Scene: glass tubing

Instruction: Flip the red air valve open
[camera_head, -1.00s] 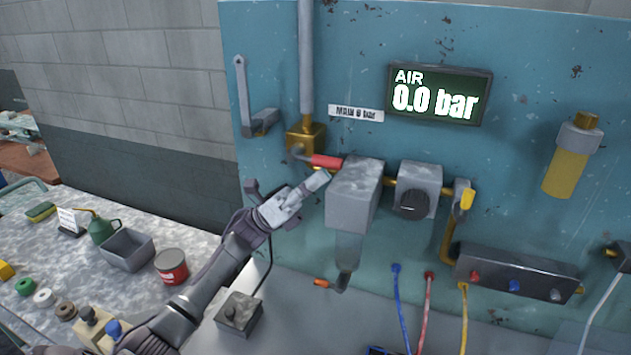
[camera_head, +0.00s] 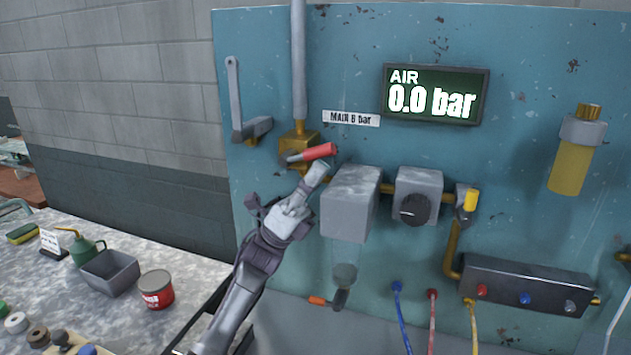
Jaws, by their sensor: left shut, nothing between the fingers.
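The red air valve handle (camera_head: 319,152) sits on a brass valve body (camera_head: 300,147) below the grey vertical pipe. The handle points right and tilts slightly upward. My left gripper (camera_head: 318,172) is shut and empty, with its fingertips just below the red handle. Whether they touch it cannot be told. The AIR display (camera_head: 435,94) reads 0.0 bar. A label (camera_head: 351,119) beside the pipe reads MAIN 6 bar or similar. My right gripper is not in view.
A grey filter block (camera_head: 350,203) and a regulator with a black knob (camera_head: 415,208) stand out right of my gripper. A grey lever bracket (camera_head: 243,112) is at the upper left. A bench with a grey bin (camera_head: 110,273) and red can (camera_head: 156,289) is at lower left.

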